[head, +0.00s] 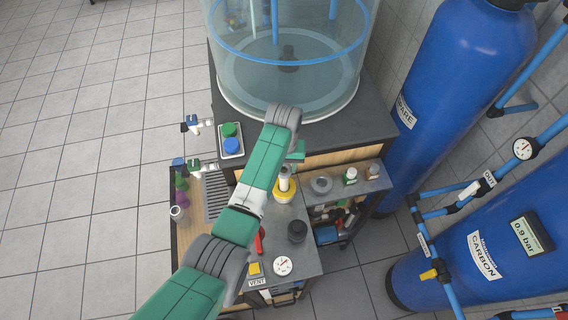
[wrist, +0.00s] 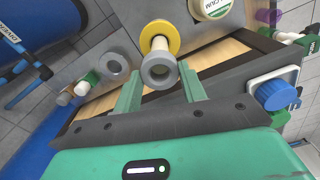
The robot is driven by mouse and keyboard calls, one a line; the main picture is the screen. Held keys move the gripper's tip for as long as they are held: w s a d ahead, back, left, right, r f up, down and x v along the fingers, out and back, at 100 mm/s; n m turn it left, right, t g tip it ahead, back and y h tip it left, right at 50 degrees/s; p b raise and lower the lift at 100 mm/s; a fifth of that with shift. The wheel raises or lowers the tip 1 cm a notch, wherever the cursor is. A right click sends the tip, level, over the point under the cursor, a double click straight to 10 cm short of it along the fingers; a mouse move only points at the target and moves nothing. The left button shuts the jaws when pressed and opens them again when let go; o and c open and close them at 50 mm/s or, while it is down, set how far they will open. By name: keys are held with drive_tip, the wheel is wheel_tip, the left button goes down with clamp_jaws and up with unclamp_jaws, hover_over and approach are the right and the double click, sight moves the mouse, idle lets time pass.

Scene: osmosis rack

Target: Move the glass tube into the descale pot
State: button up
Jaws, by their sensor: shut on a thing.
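A pale tube with a grey ring-shaped end, which I take for the glass tube, shows end-on in the wrist view (wrist: 159,72), between my gripper's two green fingers (wrist: 160,88). It also shows in the head view (head: 284,178). A yellow collar (wrist: 162,32) lies behind the tube's far end; I cannot tell if the tube sits inside it or hovers above. My gripper (head: 296,156) is shut on the tube.
A tray (head: 233,155) with green and blue caps sits on the dark upper counter beside a large clear tank (head: 285,75). A grey ring (head: 321,184) and small bottles (head: 350,175) stand right of the yellow collar. A black round piece (head: 297,231) and a gauge (head: 282,266) are nearer.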

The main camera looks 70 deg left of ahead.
sight(284, 180)
drive_tip(key=shift+f+b, duration=1.95)
drive_tip(key=shift+f, duration=1.3)
drive_tip(key=shift+f, duration=0.15)
drive_tip(key=shift+f+b, duration=1.05)
drive_tip(key=shift+f, duration=0.25)
drive_tip(key=o, duration=1.3)
drive_tip(key=shift+r, duration=0.1)
drive_tip(key=shift+c, duration=0.2)
wheel_tip(284, 180, up, 8)
drive_tip(key=p, duration=0.7)
drive_tip(key=shift+p, duration=0.4)
